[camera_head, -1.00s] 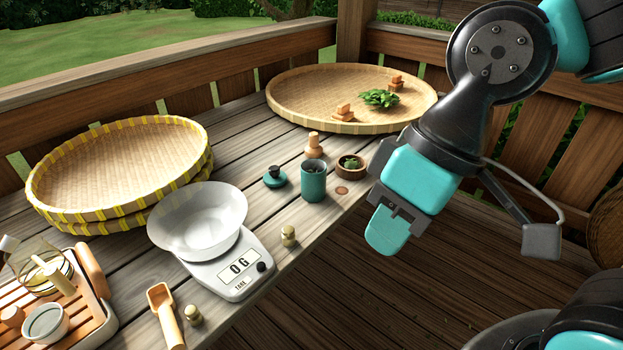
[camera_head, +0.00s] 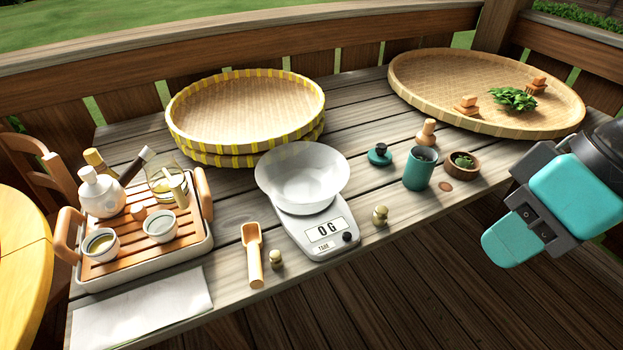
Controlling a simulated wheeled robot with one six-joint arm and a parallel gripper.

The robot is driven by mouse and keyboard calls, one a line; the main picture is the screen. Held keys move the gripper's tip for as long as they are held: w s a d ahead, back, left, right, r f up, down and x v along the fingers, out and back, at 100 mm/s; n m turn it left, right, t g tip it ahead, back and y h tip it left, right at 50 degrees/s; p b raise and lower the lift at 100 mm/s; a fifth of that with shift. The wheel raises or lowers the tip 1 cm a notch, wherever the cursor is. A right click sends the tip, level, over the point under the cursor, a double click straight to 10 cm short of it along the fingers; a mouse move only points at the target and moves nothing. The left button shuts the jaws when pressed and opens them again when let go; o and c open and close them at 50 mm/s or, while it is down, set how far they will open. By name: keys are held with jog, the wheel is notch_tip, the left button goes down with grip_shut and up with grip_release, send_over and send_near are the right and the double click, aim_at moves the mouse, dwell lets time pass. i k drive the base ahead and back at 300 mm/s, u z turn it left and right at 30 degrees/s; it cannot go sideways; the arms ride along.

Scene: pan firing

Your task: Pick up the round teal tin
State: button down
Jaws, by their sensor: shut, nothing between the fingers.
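The round teal tin (camera_head: 420,170) stands upright on the wooden table, right of the scale. Its top is open and dark contents show inside. A teal lid with a dark knob (camera_head: 379,154) lies on the table just left of it. My gripper (camera_head: 508,248) is shut and empty, right of the tin and beyond the table's front edge, clearly apart from it. Nothing hides the tin.
A white scale with a bowl (camera_head: 335,236) stands left of the tin. A small wooden bowl of leaves (camera_head: 461,166), a wooden stamp (camera_head: 427,132) and a brass weight (camera_head: 380,215) stand close around it. A large woven tray (camera_head: 440,85) lies behind.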

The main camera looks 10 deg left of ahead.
aim_at(419, 169)
jog(key=z, duration=0.55)
jog(key=k, duration=0.65)
jog(key=z, duration=0.45)
jog(key=i, duration=1.6)
jog(key=u, duration=0.5)
